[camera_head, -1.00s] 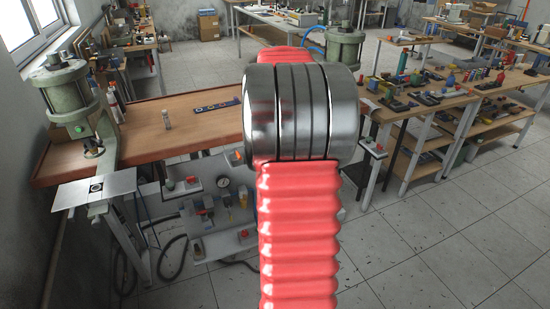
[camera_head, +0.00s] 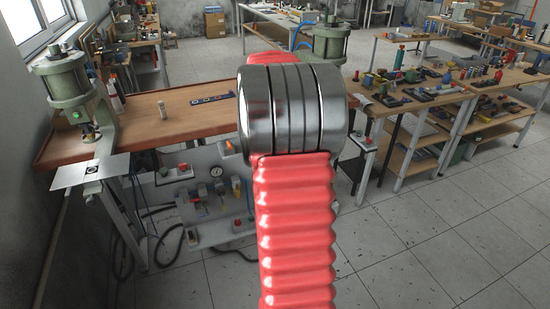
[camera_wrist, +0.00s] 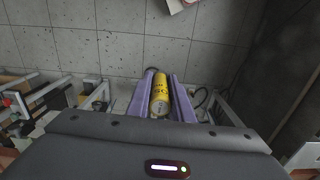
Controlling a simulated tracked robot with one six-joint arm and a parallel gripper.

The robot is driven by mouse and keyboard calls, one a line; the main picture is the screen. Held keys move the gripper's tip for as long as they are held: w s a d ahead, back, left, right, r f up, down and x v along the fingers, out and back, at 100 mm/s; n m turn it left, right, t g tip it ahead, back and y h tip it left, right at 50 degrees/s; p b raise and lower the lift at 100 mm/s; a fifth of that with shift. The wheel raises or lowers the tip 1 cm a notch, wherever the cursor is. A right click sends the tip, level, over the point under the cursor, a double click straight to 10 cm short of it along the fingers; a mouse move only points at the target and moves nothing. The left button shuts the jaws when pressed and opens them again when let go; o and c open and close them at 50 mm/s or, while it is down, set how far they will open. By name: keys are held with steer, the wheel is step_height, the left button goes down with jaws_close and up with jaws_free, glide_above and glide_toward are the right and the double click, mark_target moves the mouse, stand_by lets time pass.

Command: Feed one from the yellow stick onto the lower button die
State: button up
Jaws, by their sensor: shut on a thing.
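The yellow stick (camera_wrist: 160,92), a yellow cylinder with dark markings, lies lengthwise between the two purple fingers of my gripper (camera_wrist: 162,76) in the wrist view. The fingers are shut on it, and tiled floor lies beyond. The gripper does not show in the head view, where my red arm fills the middle. At the left bench end stands a grey-green pneumatic press (camera_head: 65,83). A pale plate (camera_head: 68,175) at its foot carries a small dark square with a light centre, seemingly the lower button die (camera_head: 91,170). The gripper is apart from the plate.
A wooden bench (camera_head: 185,125) holds a small pale cylinder (camera_head: 162,110) and a dark strip with coloured spots (camera_head: 210,99). A second press (camera_head: 328,45) is partly behind my arm. A panel with a gauge (camera_head: 215,170) hangs under the bench. Open tiled floor lies at the right.

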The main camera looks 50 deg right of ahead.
steer(key=w+a+f+n, duration=0.1)
steer(key=w+a+f, duration=0.2)
steer(key=w+a, duration=0.45)
steer(key=w+a+f+n, duration=0.2)
steer(key=w+a+f, duration=0.15)
steer(key=a, duration=0.65)
steer(key=w+a+f+n, duration=0.1)
steer(key=w+a+f, duration=0.1)
steer(key=a, duration=0.9)
steer(key=w+a+f+n, duration=0.1)
steer(key=w+a+n, duration=0.1)
steer(key=a, duration=0.9)
steer(key=shift+f+n, duration=0.3)
steer(key=shift+f, duration=0.05)
